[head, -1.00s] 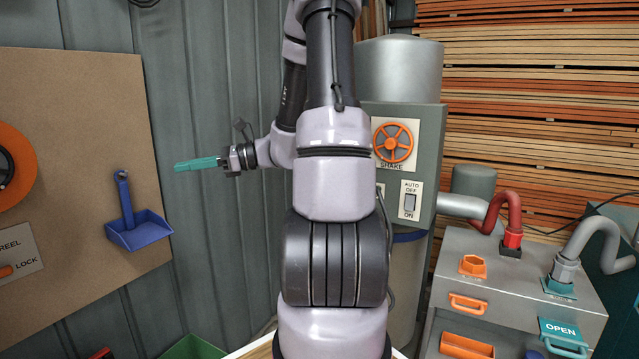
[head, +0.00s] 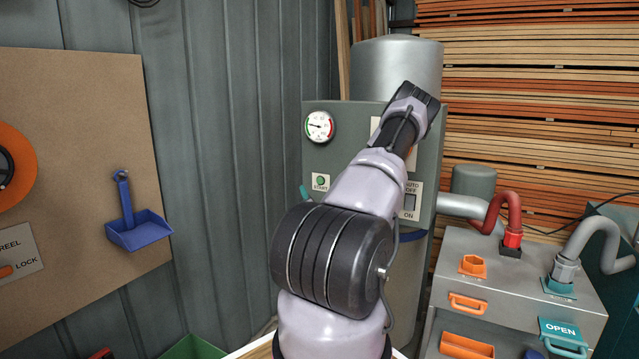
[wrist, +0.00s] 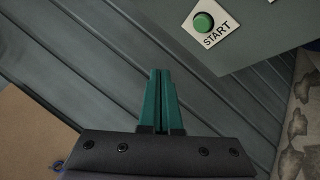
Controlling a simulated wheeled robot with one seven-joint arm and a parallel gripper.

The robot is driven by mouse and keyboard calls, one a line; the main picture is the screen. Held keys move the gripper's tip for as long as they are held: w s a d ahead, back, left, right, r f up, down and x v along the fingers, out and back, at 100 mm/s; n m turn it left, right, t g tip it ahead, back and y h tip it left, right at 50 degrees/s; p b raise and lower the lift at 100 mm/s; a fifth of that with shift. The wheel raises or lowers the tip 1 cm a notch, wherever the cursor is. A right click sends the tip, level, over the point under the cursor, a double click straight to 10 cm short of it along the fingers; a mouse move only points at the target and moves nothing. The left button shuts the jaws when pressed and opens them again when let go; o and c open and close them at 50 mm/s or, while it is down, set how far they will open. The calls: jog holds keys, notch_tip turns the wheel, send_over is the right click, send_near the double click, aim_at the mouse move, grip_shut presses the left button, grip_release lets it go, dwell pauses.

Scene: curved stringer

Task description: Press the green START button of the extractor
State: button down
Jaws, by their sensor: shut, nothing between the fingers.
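The extractor (head: 423,160) is a grey cabinet with a silver drum on top. Its green START button (head: 320,181) sits on a white plate at the lower left of the cabinet front, below a round gauge. The button (wrist: 203,23) also shows at the upper right of the wrist view. My gripper (wrist: 160,72) has teal fingers, shut and empty, pointing up in the wrist view, below and left of the button and apart from it. In the head view only a teal tip (head: 304,192) shows left of the START plate; my arm hides the rest.
An AUTO/OFF/ON switch plate (head: 410,201) is on the cabinet's right, partly behind my arm. A grey cart (head: 475,245) with red and grey hoses stands at right. A board (head: 80,150) with a blue dustpan (head: 138,231) is at left. Corrugated wall (head: 235,120) lies between.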

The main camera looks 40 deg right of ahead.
aim_at(317, 179)
jog(key=shift+w+d, duration=0.6)
jog(key=shift+d, duration=0.75)
jog(key=shift+w+d, duration=0.55)
jog(key=shift+d, duration=0.75)
jog(key=shift+w+d, duration=0.6)
jog(key=shift+d, duration=0.75)
jog(key=shift+w+d, duration=0.15)
jog(key=shift+d, duration=0.25)
jog(key=shift+w+d, duration=0.15)
jog(key=shift+d, duration=0.25)
jog(key=shift+a, duration=0.1)
jog(key=shift+s+a, duration=0.35)
jog(key=shift+a, duration=0.35)
jog(key=shift+a, duration=0.1)
jog(key=shift+s+a, duration=0.3)
jog(key=shift+a, duration=0.45)
jog(key=shift+s+a, duration=0.35)
jog(key=shift+a, duration=0.35)
jog(key=shift+s+a, duration=0.3)
jog(key=shift+a, duration=0.45)
